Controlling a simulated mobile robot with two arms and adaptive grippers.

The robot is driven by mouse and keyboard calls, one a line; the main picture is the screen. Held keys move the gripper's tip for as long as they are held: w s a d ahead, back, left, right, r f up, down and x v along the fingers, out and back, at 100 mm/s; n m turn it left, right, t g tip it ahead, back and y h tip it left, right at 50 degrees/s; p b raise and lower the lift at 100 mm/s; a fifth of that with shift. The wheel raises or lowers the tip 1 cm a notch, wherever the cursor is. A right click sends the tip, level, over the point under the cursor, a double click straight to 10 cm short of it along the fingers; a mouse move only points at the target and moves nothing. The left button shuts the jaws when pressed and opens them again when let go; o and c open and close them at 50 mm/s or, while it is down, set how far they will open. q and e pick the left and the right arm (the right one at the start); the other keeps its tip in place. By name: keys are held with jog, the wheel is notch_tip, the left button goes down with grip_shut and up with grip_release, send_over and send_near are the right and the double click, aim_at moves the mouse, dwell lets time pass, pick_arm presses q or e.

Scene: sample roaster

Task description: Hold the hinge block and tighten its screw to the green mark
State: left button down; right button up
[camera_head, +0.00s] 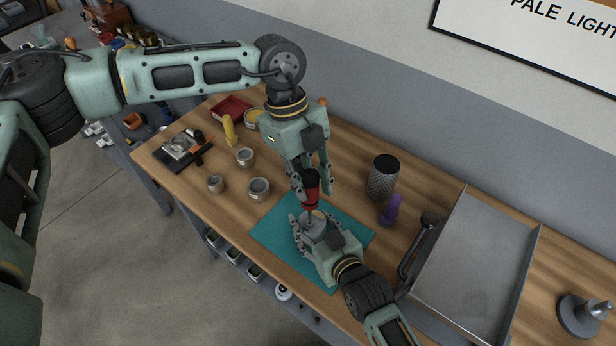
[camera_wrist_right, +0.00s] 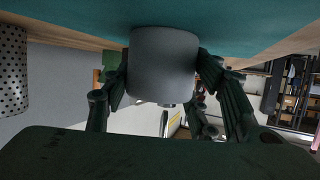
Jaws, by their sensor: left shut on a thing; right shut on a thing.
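My left gripper (camera_head: 312,188) is shut on a red and black screwdriver (camera_head: 311,180), which it holds upright with the shaft pointing down. The screwdriver's lower end meets the top of the grey hinge block (camera_head: 316,229), as far as I can tell. My right gripper (camera_head: 311,232) is shut on the hinge block over the teal mat (camera_head: 272,232). In the right wrist view the block (camera_wrist_right: 163,65) is a smooth grey round body between the fingers, against the mat. The screw head and the green mark are too small or hidden to make out.
Several small round tins, one of them here (camera_head: 259,188), stand left of the mat. A yellow bottle (camera_head: 229,130) and a red tray (camera_head: 231,108) are behind them. A dark mesh cylinder (camera_head: 383,180), a purple object (camera_head: 391,209) and a large metal tray (camera_head: 470,262) stand to the right.

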pick_arm(q)
jog(key=shift+f, duration=0.35)
